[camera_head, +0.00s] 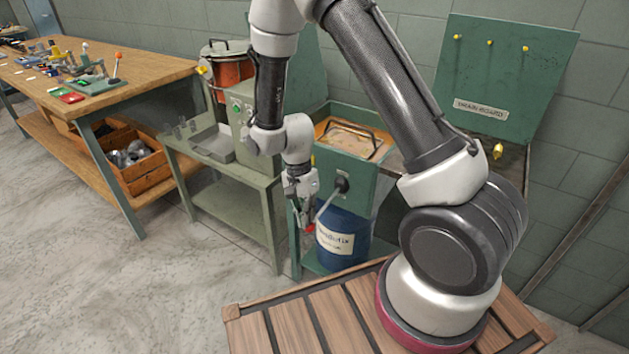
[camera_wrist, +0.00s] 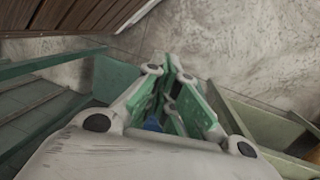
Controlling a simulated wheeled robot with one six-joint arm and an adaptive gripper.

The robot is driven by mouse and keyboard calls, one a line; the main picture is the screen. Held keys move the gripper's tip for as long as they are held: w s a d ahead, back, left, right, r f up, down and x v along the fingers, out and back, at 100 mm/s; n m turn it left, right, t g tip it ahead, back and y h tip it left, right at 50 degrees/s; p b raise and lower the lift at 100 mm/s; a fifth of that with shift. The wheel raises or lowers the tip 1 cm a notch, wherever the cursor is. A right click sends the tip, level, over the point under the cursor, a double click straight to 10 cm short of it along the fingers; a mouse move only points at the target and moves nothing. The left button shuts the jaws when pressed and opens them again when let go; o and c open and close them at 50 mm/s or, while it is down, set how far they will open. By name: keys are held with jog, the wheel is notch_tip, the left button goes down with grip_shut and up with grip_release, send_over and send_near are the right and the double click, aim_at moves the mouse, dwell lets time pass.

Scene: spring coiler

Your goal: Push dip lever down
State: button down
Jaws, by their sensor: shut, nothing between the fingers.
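The dip lever (camera_head: 326,204) is a thin pale rod on a black round pivot on the front of the green dip tank (camera_head: 345,172). It slopes down and to the left and ends in a red knob (camera_head: 310,228). My gripper (camera_head: 305,222) points down at the knob end of the lever, with its fingertips close to the red knob. I cannot tell whether they touch. In the wrist view my gripper (camera_wrist: 174,62) has its green-padded fingers together and empty. The lever and knob cannot be made out there.
A blue labelled drum (camera_head: 343,240) stands below the tank, close to the lever. A green table (camera_head: 222,170) with a tray stands left of it. A wooden workbench (camera_head: 120,75) is farther left. A green drain board (camera_head: 500,80) rises at the back right. Floor at left is clear.

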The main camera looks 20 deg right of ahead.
aim_at(307, 229)
jog(key=shift+w+x, duration=0.2)
jog(key=shift+x, duration=0.7)
jog(key=shift+w+x, duration=0.15)
jog(key=shift+x, duration=0.75)
jog(key=shift+w+x, duration=0.2)
jog(key=shift+x, duration=0.7)
jog(key=shift+d+f, duration=0.1)
jog(key=shift+f, duration=0.1)
jog(key=shift+r, duration=0.1)
